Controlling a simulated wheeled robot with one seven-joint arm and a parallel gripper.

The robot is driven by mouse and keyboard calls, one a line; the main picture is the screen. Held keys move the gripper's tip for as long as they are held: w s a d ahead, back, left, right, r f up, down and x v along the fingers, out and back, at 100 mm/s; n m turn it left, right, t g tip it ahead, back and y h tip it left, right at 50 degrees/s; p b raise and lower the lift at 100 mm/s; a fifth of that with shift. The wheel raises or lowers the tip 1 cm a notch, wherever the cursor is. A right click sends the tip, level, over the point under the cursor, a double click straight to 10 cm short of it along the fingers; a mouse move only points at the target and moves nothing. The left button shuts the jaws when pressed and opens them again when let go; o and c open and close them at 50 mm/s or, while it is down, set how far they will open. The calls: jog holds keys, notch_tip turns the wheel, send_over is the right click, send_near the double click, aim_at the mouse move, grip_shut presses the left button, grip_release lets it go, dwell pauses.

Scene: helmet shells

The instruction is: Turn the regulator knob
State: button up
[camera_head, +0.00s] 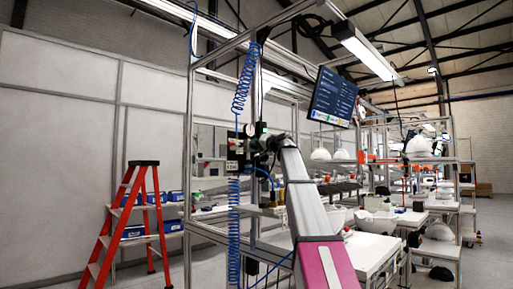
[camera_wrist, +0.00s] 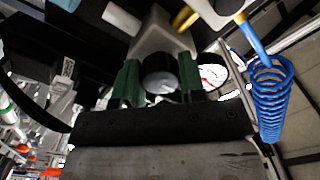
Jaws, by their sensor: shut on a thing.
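In the wrist view the round regulator knob (camera_wrist: 161,83) sits between the two green-padded fingers of my gripper (camera_wrist: 160,86), which is shut on it. The knob's front is grey and its sides look dark. A white pressure gauge (camera_wrist: 212,77) with red marks is just right of the fingers. In the head view the regulator (camera_head: 249,131) is mounted at the metal frame, and my gripper (camera_head: 266,144) reaches it. The knob itself is hidden there behind the gripper and arm.
A blue coiled hose (camera_wrist: 270,97) hangs close to the right of the gripper; it also shows in the head view (camera_head: 243,80). A red stepladder (camera_head: 128,222) stands at left. Workbenches with white helmet shells (camera_head: 376,220) are at right. A monitor (camera_head: 333,98) hangs above.

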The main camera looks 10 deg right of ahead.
jog(key=m, duration=0.5)
jog(key=shift+m, duration=0.3)
jog(key=m, duration=0.5)
jog(key=shift+m, duration=0.4)
jog(key=o, duration=0.9)
jog(key=v, duration=1.1)
